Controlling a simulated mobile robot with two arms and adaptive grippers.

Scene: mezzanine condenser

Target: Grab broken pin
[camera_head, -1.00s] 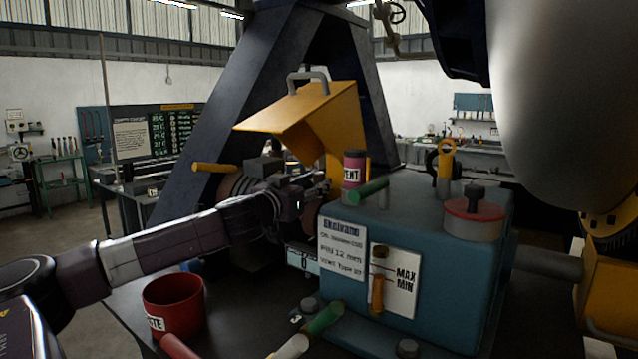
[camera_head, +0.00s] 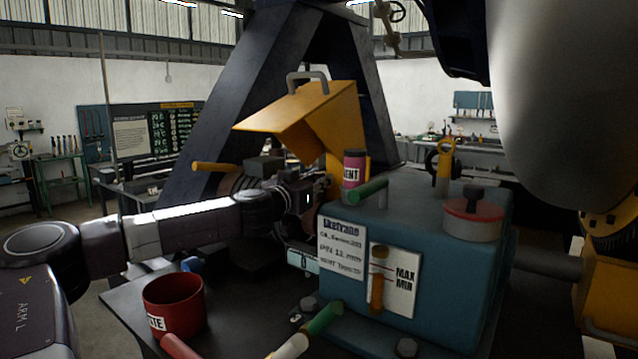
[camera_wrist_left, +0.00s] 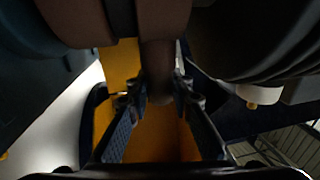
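My left gripper (camera_head: 312,188) reaches in under the raised yellow guard (camera_head: 300,115), between the dark flanged machine and the blue pump box (camera_head: 430,265). In the left wrist view, the two fingers of the left gripper (camera_wrist_left: 160,92) stand apart on either side of a short brownish-grey shaft (camera_wrist_left: 157,68). I cannot tell whether they touch it. No broken pin can be made out clearly; the coupling area is dark and partly hidden by my gripper. My right gripper is not in view.
A red waste pot (camera_head: 174,312) stands on the dark bench at the lower left. A large grey tank (camera_head: 570,100) hangs at the right.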

